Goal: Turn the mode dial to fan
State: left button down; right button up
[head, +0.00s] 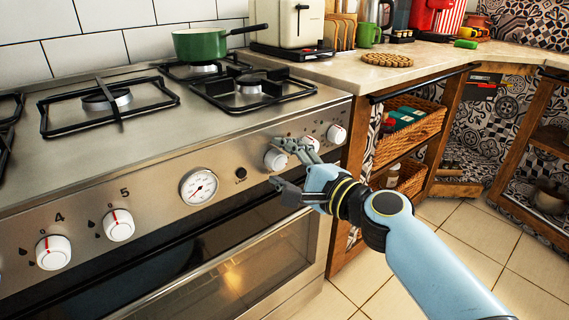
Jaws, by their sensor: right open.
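A row of white dials runs along the steel front panel of the stove. One white dial (275,160) sits at my right gripper's fingertips, which partly cover it. Another dial (311,143) is just right of it, partly behind the upper finger, and a third dial (336,134) with a red mark is at the panel's right end. The mode markings are too small to read, so I cannot tell which is the mode dial. My right gripper (279,166) is open, one finger above the other, in front of the panel. Contact with the dial cannot be told. My left gripper is out of view.
A round gauge (199,187) and more dials (119,225) lie left on the panel. The oven door (200,285) is below. A green pan (200,44) stands on the back burner. A wooden cabinet with wicker baskets (412,135) is to the right.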

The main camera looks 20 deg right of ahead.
jog(key=v, duration=1.2)
jog(key=shift+r, duration=0.1)
